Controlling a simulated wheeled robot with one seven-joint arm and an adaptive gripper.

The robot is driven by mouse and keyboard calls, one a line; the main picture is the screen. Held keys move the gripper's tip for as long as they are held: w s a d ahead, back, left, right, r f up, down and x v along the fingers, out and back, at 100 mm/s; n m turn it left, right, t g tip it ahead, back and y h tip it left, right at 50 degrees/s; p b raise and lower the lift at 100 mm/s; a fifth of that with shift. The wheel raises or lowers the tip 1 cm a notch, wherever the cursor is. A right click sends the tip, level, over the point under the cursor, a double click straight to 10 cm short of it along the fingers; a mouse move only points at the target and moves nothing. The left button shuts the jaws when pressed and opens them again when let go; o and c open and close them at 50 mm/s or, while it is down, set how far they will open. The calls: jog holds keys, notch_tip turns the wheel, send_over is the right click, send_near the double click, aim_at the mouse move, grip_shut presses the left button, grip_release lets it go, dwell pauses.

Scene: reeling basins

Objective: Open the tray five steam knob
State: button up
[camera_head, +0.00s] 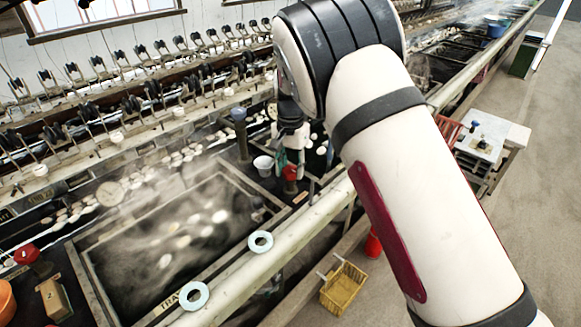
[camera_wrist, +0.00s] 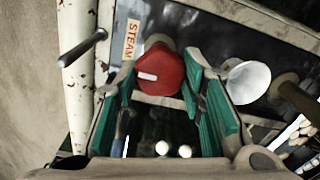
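The red steam knob (camera_wrist: 163,70) shows in the wrist view, with a short white pointer mark lying nearly level on its left side. A "STEAM" label (camera_wrist: 131,40) is on the dark panel beside it. My gripper (camera_wrist: 159,63) is open, with its green-padded fingers on either side of the knob; I cannot tell whether the pads touch it. In the head view the red knob (camera_head: 290,173) sits at the near right corner of the steaming basin, and my gripper (camera_head: 289,153) is above it, partly hidden by my arm.
A white funnel-shaped cup (camera_wrist: 248,80) stands close to the right finger. A dark rod (camera_wrist: 82,47) sticks out at left. Another red knob (camera_head: 27,254) is at the basin's far left. Pale rings (camera_head: 260,241) lie on the front rail. A yellow basket (camera_head: 343,287) is on the floor.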

jog(key=shift+n, duration=0.3)
jog(key=n+b, duration=0.2)
jog(key=n, duration=0.1)
jog(key=shift+n, duration=0.3)
jog(key=n+b, duration=0.1)
jog(key=n, duration=0.3)
jog(key=shift+n+b, duration=0.3)
jog(key=shift+b, duration=0.1)
jog(key=n+b, duration=0.1)
jog(key=n, duration=0.3)
jog(key=shift+n+b, duration=0.65)
jog(key=shift+n, duration=1.55)
jog(key=o, duration=1.1)
jog(key=shift+o, duration=0.2)
